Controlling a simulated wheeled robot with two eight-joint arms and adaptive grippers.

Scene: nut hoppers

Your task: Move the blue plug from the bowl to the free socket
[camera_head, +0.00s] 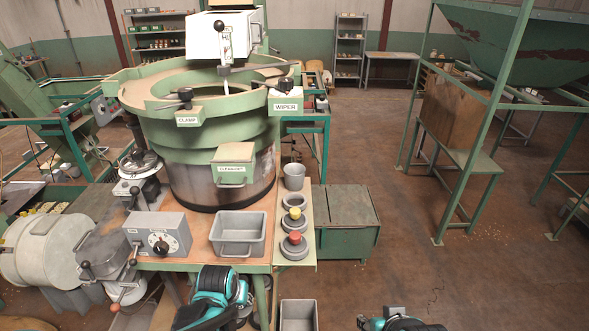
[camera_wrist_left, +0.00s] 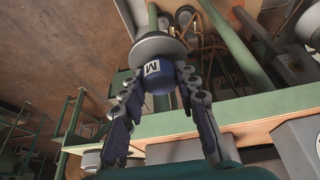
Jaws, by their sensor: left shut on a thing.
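The blue plug (camera_wrist_left: 158,76), marked "M", is between the two fingers of my left gripper (camera_wrist_left: 160,82) in the left wrist view; the fingers are shut on it. A grey round disc (camera_wrist_left: 160,46) lies just beyond the blue part. In the head view my left arm is at the bottom centre; its fingers and the blue plug are hidden there. An empty-looking grey ring socket (camera_head: 294,201) is on the narrow side shelf. Nearer on the shelf are a yellow plug (camera_head: 295,213) and a red plug (camera_head: 294,238) on grey round bases.
A grey cup (camera_head: 293,176) stands behind the ring socket. A grey tray (camera_head: 238,249) and a grey control box (camera_head: 158,240) sit on the bench. A grey bin (camera_head: 298,315) is below the shelf, and a green box (camera_head: 345,240) stands to its right.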

